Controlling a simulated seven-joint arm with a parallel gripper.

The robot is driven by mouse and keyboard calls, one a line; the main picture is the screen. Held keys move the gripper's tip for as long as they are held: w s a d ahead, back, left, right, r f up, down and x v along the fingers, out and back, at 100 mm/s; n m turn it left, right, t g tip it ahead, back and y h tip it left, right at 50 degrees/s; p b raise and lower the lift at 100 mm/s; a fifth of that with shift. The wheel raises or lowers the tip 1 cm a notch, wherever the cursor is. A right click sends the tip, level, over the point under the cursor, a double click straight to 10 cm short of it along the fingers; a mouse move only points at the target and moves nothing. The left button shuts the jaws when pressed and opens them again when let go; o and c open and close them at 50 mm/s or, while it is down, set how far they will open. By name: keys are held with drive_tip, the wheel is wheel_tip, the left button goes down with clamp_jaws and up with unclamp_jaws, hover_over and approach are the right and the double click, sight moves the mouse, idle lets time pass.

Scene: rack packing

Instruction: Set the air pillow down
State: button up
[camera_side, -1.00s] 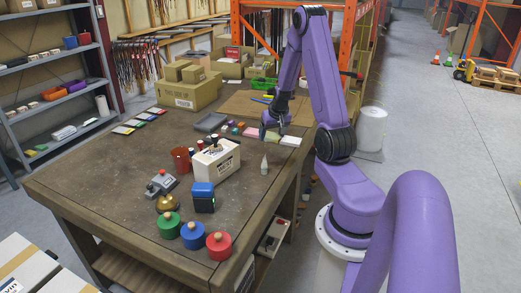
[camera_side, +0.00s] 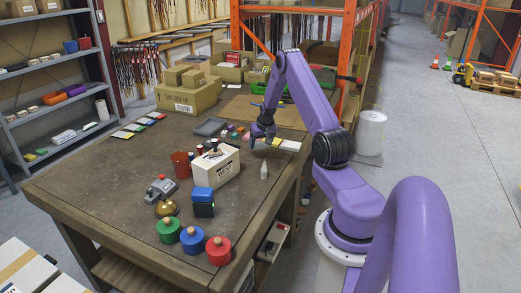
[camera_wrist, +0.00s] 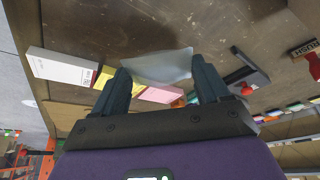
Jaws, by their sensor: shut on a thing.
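The air pillow (camera_wrist: 155,67) is a pale, translucent, flattened pouch in the wrist view. It spans the gap between the two dark fingers of my gripper (camera_wrist: 163,75), which are shut on it at its sides. In the side view my gripper (camera_side: 262,137) is low over the far right part of the workbench (camera_side: 110,185). The pillow cannot be made out there. I cannot tell whether it touches the bench top.
A white box (camera_side: 213,168), a small white cone-tipped bottle (camera_side: 264,170) and a red cup (camera_side: 181,164) stand nearer the camera. Cartons (camera_side: 188,97) stand at the back.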

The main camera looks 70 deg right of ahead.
sight(260, 148)
drive_tip(key=shift+w+d+f, duration=0.1)
drive_tip(key=shift+d+f, duration=0.05)
drive_tip(key=shift+f, duration=0.1)
drive_tip(key=shift+d+f, duration=0.1)
drive_tip(key=shift+f, duration=1.5)
drive_tip(key=shift+f, duration=0.15)
drive_tip(key=o, duration=1)
drive_tip(key=shift+w, duration=0.1)
drive_tip(key=v, duration=1.2)
